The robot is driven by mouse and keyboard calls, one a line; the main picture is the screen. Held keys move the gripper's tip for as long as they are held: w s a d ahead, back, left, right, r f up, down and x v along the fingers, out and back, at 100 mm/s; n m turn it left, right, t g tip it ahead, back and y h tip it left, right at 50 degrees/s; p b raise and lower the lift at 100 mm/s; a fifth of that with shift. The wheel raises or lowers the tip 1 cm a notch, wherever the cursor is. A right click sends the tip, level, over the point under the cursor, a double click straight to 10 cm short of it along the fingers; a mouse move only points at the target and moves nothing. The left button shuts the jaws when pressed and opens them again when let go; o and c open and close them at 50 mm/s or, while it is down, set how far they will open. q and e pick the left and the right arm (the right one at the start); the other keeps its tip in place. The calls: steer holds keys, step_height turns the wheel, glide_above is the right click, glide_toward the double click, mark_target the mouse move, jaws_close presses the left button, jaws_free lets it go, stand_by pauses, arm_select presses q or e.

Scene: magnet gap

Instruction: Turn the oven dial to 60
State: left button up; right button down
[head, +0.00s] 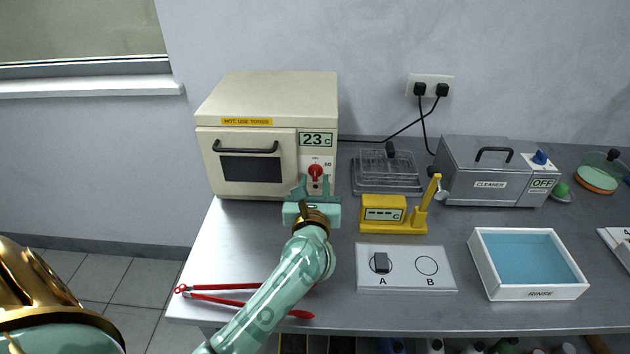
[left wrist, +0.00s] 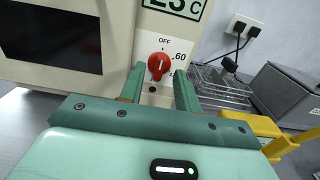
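The oven (head: 265,135) is a cream box at the left of the table with a door, a black handle and a display (head: 316,139) reading 23 C. Its red dial (head: 315,172) is on the panel below the display. In the left wrist view the dial (left wrist: 160,64) has its white mark close to upright, with OFF above it and 60 at the upper right. My left gripper (head: 315,187) is open, its two green fingers just below and either side of the dial; in the left wrist view the fingers (left wrist: 159,88) look apart from it. My right gripper is not in view.
Red tongs (head: 230,287) lie at the table's front left. A yellow meter (head: 385,213), a white A/B plate (head: 405,268), a wire rack (head: 388,173), a cleaner (head: 485,172) and a rinse tray (head: 530,292) stand to the right.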

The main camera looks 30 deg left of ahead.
arm_select(q)
steer(key=shift+x, duration=0.85)
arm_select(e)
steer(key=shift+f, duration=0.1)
arm_select(q)
steer(key=shift+s, duration=0.1)
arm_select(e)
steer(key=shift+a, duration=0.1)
arm_select(q)
jaws_close()
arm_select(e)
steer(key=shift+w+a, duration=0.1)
